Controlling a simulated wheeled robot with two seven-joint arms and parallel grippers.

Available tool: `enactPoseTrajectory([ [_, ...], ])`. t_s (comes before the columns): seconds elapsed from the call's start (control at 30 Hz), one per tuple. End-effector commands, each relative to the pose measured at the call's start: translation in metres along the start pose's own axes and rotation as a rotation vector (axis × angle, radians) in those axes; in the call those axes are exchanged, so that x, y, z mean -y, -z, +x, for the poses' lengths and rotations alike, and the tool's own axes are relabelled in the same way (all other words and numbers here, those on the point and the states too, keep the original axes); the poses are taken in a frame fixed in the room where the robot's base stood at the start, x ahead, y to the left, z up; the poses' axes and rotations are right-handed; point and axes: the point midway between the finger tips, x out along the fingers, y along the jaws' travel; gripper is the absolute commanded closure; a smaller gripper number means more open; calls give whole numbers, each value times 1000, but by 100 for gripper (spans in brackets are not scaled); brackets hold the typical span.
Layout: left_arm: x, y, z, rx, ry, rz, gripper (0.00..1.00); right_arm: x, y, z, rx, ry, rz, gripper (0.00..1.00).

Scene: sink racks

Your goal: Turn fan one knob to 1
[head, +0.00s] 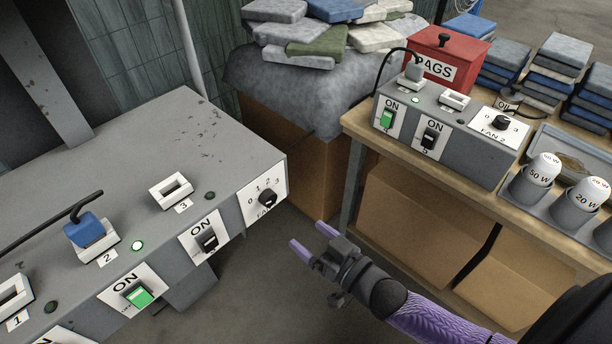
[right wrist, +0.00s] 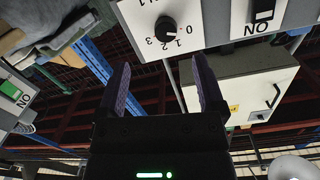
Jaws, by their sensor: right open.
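The fan one knob (head: 267,199) is a black round knob on a white plate marked 0 to 3, at the right end of the left grey box (head: 215,130). Its label is partly hidden. In the right wrist view the knob (right wrist: 166,28) shows at the top, with the plate upside down. Its pointer appears to be towards the 0 side, but is hard to read. My right gripper (head: 308,237) is open and empty, apart from the knob, below and to its right in the head view. The knob lies beyond the fingertips (right wrist: 161,68) in the right wrist view. My left gripper is out of view.
The left box also carries a dark ON switch (head: 208,241), a green-lit ON switch (head: 139,295) and a blue plug (head: 86,230). A second box (head: 455,135) with a fan 2 knob (head: 501,122) stands on the right table. Open floor lies between them.

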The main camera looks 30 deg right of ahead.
Motion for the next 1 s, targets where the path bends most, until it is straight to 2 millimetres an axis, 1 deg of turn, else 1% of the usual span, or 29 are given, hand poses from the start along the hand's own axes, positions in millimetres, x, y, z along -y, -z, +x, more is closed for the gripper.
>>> enactPoseTrajectory([
  [0.03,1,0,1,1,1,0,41,4,8,2,-30,17,8,13],
  [0.07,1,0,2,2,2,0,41,5,12,4,-43,24,12,13],
  [0.17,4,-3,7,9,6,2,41,7,15,17,-56,30,16,13],
  [0.4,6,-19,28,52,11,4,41,7,14,75,-53,28,14,13],
  [0.5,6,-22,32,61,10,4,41,8,16,91,-51,27,14,13],
  [0.67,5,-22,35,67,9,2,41,8,18,102,-49,27,13,13],
  [0.9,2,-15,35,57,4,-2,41,9,20,103,-49,27,13,13],
  [0.93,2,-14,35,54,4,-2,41,9,20,103,-49,27,13,15],
  [0.97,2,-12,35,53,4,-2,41,9,20,103,-49,27,13,21],
  [1.0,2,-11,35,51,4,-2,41,9,20,103,-49,27,13,30],
])
